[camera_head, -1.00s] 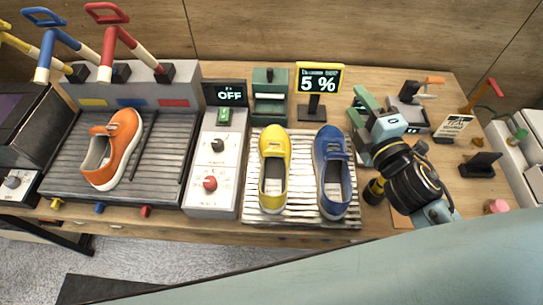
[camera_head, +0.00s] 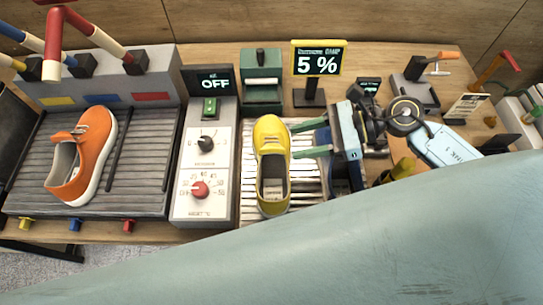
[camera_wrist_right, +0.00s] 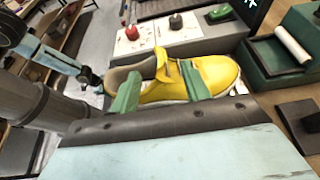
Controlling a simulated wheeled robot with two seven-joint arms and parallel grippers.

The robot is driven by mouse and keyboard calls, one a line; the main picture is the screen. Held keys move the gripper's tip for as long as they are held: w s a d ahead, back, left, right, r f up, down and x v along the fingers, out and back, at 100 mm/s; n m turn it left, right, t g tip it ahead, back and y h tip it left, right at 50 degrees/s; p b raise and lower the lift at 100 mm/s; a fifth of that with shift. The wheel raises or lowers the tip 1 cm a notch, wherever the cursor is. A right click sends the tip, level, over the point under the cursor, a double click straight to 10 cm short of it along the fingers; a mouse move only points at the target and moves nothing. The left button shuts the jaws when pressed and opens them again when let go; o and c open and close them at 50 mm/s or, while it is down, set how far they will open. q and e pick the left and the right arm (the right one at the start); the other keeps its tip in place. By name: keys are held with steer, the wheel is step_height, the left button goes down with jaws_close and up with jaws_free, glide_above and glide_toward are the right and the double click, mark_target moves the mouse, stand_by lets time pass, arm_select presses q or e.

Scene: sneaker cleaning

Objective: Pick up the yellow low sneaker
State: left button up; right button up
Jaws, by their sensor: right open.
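The yellow low sneaker (camera_head: 271,185) lies on the right slatted rack (camera_head: 308,192) in the head view, toe toward the back and opening toward the front. My right gripper (camera_head: 292,141) is open and comes from the right. Its two green fingers reach the sneaker's right side near the laces. In the right wrist view the sneaker (camera_wrist_right: 214,74) lies across the picture, with the open fingers (camera_wrist_right: 159,67) in front of it and overlapping it. I cannot tell whether they touch it. My gripper hides most of the blue sneaker's place. My left gripper is not in view.
A control box (camera_head: 204,160) with knobs stands left of the sneaker, and an orange sneaker (camera_head: 83,153) lies on the left rack. My arm covers the lower right.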

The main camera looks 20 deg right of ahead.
mark_target(275, 147)
steer(key=x, duration=0.9)
steer(key=shift+w+a+r, duration=0.1)
steer(key=shift+a, duration=0.05)
steer(key=shift+c, duration=0.4)
jaws_close()
